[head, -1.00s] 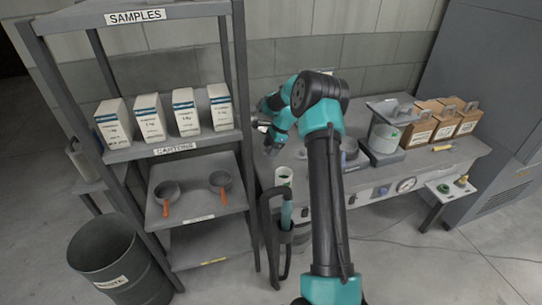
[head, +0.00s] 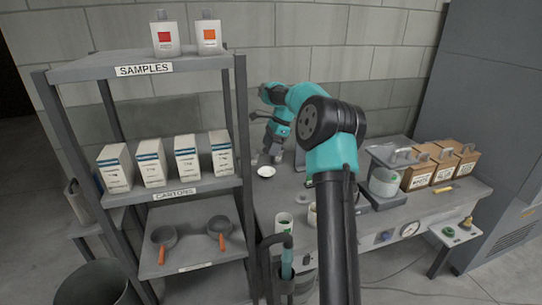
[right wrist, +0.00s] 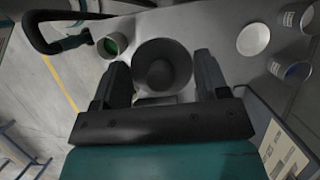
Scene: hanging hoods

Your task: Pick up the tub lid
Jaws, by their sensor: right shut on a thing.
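My right gripper (head: 268,156) is above the left part of the bench in the head view, small and partly hidden by its own wrist. In the right wrist view, the gripper (right wrist: 160,85) has its two dark fingers on either side of a dark grey round thing, apparently the tub lid (right wrist: 163,62), with a smaller circle at its middle. The gripper is shut on it. The lid cannot be made out clearly in the head view. My left gripper is in neither view.
A white round dish (head: 266,171) and a cup with green inside (head: 284,221) stand on the bench (head: 455,192). A shelf rack (head: 190,195) with cartons and pans is on the left. A scale (head: 384,186) and brown boxes (head: 442,168) stand to the right.

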